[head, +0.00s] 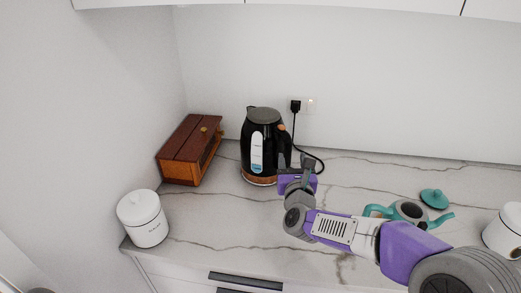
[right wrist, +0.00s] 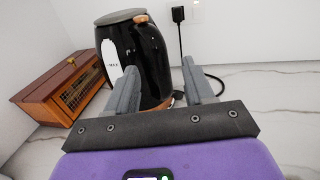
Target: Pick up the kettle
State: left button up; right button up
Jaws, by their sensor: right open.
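The black kettle (head: 258,141) stands upright on the marble counter near the back wall, with a grey lid and a pale water window. Its base is copper-coloured. My right gripper (head: 303,163) is just right of the kettle, in front of its handle side. In the right wrist view the kettle (right wrist: 134,58) is straight ahead, and the open fingers of my right gripper (right wrist: 157,88) point at its handle and lower body. Whether the fingers touch it I cannot tell. My left gripper is not in view.
A wooden bread box (head: 190,150) stands left of the kettle, and a white canister (head: 143,218) is at the front left. A black cord runs from the wall plug (head: 295,106) behind my gripper. A teal teapot (head: 408,212) and its lid (head: 434,198) lie beyond my right arm.

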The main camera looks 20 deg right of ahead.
aim_at(289, 147)
jog(key=x, duration=0.5)
jog(key=shift+w+f, duration=0.3)
jog(key=shift+w, duration=0.05)
jog(key=shift+c, duration=0.5)
grip_shut()
dwell(0.3)
jog(key=shift+w+d+r, duration=0.1)
jog(key=shift+r, duration=0.2)
